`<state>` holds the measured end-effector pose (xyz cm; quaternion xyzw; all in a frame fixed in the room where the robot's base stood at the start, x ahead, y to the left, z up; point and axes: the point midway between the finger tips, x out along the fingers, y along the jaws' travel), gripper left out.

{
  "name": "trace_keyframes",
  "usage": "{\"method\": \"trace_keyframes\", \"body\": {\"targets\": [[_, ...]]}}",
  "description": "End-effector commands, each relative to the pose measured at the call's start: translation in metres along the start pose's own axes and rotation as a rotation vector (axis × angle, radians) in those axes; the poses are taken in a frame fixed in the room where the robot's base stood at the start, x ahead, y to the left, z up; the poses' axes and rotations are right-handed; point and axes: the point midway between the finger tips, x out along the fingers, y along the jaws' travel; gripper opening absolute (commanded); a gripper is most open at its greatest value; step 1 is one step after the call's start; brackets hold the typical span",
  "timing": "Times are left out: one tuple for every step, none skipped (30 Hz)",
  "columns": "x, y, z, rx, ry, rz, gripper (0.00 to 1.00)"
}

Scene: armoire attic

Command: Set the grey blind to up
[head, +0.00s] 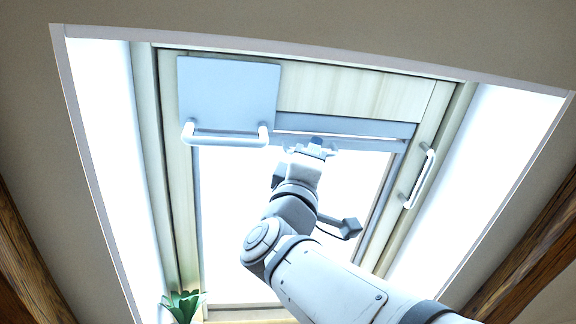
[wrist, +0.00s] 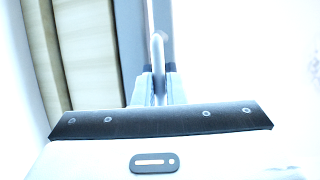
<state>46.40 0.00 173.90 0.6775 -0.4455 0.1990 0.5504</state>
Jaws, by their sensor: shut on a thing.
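The grey blind (head: 350,124) shows as a narrow grey band high in the window opening, just under the pale wooden top of the frame. Bright glass shows below it. My gripper (head: 312,148) is at the blind's lower edge, reaching up from below. In the wrist view my gripper's two fingers (wrist: 160,88) are shut on a thin pale handle (wrist: 158,50) at the blind. The blue-grey band of the blind (wrist: 131,35) runs beside it. The fingers hide part of the handle, and glare washes out the right side of that view.
A flat grey panel (head: 228,90) with a white bar handle hangs at the window's upper left, close to my gripper. Another white handle (head: 420,178) is on the right frame side. A green plant (head: 184,305) stands at the lower left. Sloping white reveals border the window.

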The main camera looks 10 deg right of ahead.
Motion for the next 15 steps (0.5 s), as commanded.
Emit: {"method": "trace_keyframes", "body": {"targets": [[0.0018, 0.0055, -0.0003, 0.002, 0.000, 0.007, 0.00], [0.0018, 0.0059, -0.0003, 0.002, 0.000, 0.008, 0.00], [0.0019, 0.0063, -0.0002, 0.002, 0.000, 0.008, 0.00], [0.0020, 0.0066, -0.0002, 0.002, 0.000, 0.009, 0.00], [0.0020, 0.0067, -0.0002, 0.002, 0.000, 0.009, 0.00], [0.0021, 0.0070, -0.0002, 0.002, 0.000, 0.010, 0.00], [0.0022, 0.0072, -0.0002, 0.003, 0.000, 0.010, 0.00], [0.0023, 0.0074, -0.0002, 0.003, 0.000, 0.011, 0.00], [0.0024, 0.0077, -0.0002, 0.003, 0.000, 0.011, 0.00], [0.0025, 0.0079, -0.0002, 0.003, 0.000, 0.012, 0.00], [0.0026, 0.0080, -0.0002, 0.003, 0.000, 0.012, 0.11], [0.0027, 0.0082, -0.0002, 0.003, 0.000, 0.012, 0.15], [0.0027, 0.0081, -0.0002, 0.003, 0.000, 0.012, 0.17], [0.0026, 0.0079, -0.0002, 0.003, 0.000, 0.012, 0.20], [0.0025, 0.0075, -0.0001, 0.002, -0.001, 0.011, 0.23]]}}
